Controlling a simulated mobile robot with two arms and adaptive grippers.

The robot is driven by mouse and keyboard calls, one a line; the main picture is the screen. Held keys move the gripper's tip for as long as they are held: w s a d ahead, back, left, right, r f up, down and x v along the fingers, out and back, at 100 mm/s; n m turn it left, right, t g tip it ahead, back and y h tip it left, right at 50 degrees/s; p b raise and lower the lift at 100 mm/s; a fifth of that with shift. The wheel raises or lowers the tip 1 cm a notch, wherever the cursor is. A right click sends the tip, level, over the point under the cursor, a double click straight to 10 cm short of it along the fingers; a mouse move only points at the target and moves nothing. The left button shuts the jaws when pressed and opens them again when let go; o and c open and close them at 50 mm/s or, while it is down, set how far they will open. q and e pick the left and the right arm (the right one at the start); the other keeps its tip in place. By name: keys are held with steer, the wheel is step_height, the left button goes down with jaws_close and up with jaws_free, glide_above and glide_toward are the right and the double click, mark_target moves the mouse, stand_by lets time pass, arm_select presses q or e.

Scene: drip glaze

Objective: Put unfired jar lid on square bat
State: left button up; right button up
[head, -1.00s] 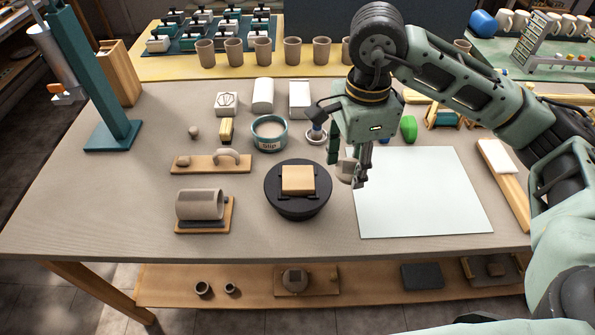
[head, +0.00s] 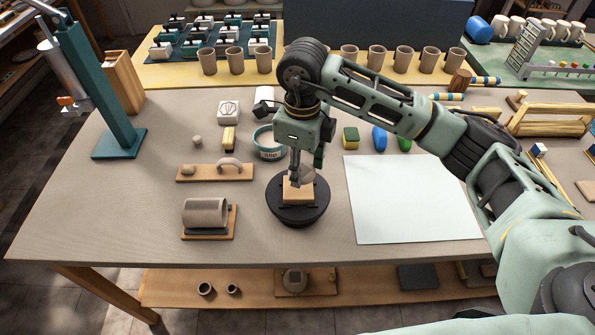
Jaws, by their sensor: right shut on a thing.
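The square bat (head: 298,196) is a light wooden square on a round black turntable (head: 300,214) at the middle front of the table. My right gripper (head: 297,181) points down right over the bat. It is shut on the unfired jar lid (head: 306,175), a small grey-brown piece partly hidden by the fingers. The lid is over or at the bat's rear part; I cannot tell whether it touches the bat. My left gripper is out of view.
A pale sheet (head: 410,200) lies right of the turntable. A slip tub (head: 267,144) stands behind it, partly covered by my arm. A board with a handle (head: 215,172) and a clay cylinder on a stand (head: 206,211) are to the left. Table space in front is clear.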

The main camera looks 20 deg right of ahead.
steer(key=shift+w+a+f, duration=0.2)
steer(key=shift+a, duration=0.1)
steer(key=shift+f, duration=0.25)
step_height(320, 180, down, 3)
steer(key=shift+f+p, duration=0.1)
steer(key=shift+p, duration=0.9)
steer(key=shift+f, duration=0.25)
steer(key=shift+f, duration=0.1)
steer(key=o, duration=0.7)
steer(key=shift+b, duration=0.3)
steer(key=o, duration=0.5)
